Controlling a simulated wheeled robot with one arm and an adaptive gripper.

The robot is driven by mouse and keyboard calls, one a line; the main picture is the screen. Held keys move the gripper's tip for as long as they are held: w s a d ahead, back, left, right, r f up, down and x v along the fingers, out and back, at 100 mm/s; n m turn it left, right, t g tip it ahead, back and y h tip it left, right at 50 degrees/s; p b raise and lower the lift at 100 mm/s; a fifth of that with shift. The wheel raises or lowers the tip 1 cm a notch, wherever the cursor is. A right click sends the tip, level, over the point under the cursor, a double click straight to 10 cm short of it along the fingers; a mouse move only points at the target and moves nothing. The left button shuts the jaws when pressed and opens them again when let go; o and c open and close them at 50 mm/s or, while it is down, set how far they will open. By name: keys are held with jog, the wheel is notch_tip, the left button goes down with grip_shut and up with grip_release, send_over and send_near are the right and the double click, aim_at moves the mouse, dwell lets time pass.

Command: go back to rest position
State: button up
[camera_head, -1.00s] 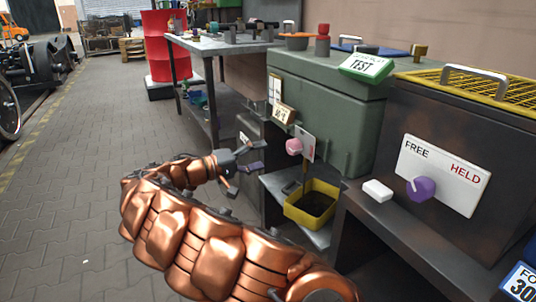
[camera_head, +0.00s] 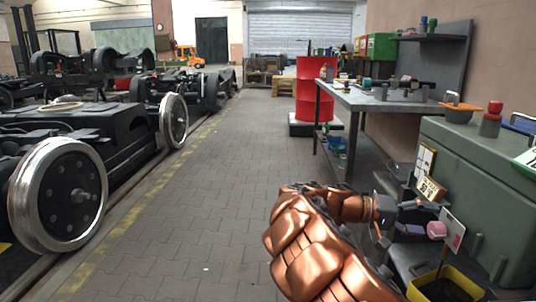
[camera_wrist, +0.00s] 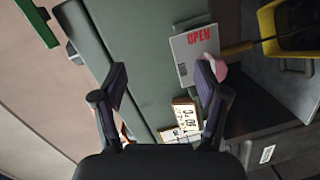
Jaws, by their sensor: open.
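My gripper (camera_head: 412,217) is open and empty at the end of my copper-coloured arm, low at the right in the head view. In the wrist view its two dark fingers (camera_wrist: 162,76) stand wide apart with nothing between them. A pink knob (camera_head: 436,229) on a white plate (camera_head: 452,231) is just right of the gripper in the head view. In the wrist view the pink knob (camera_wrist: 220,69) is partly hidden behind the right finger, beside the plate marked OPEN (camera_wrist: 194,50). I cannot tell the exact gap between finger and knob.
A green-grey cabinet (camera_head: 490,190) and a yellow bin (camera_head: 462,281) are at the right. A workbench (camera_head: 385,101) and a red drum (camera_head: 311,88) stand further back. Wheeled bogies (camera_head: 85,125) line the left. The paved floor (camera_head: 205,200) between is clear.

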jog(key=s+r+g+y+p, duration=0.1)
jog(key=s+r+y+p, duration=0.6)
jog(key=s+r+p, duration=1)
jog(key=s+a+r+n+t+y+p, duration=0.1)
jog(key=s+a+r+y+p, duration=0.3)
jog(key=s+a+p, duration=0.4)
jog(key=s+a+r+n+t+y+p, duration=0.1)
jog(key=s+a+r+n+y+p, duration=0.2)
jog(key=s+a+p, duration=0.6)
jog(key=a+r+y+p, duration=0.1)
jog(key=a+y+p, duration=0.1)
jog(key=p, duration=0.2)
jog(key=shift+s+r+n+y, duration=0.25)
jog(key=shift+n+y, duration=0.05)
jog(key=shift+n, duration=0.1)
jog(key=shift+d, duration=0.1)
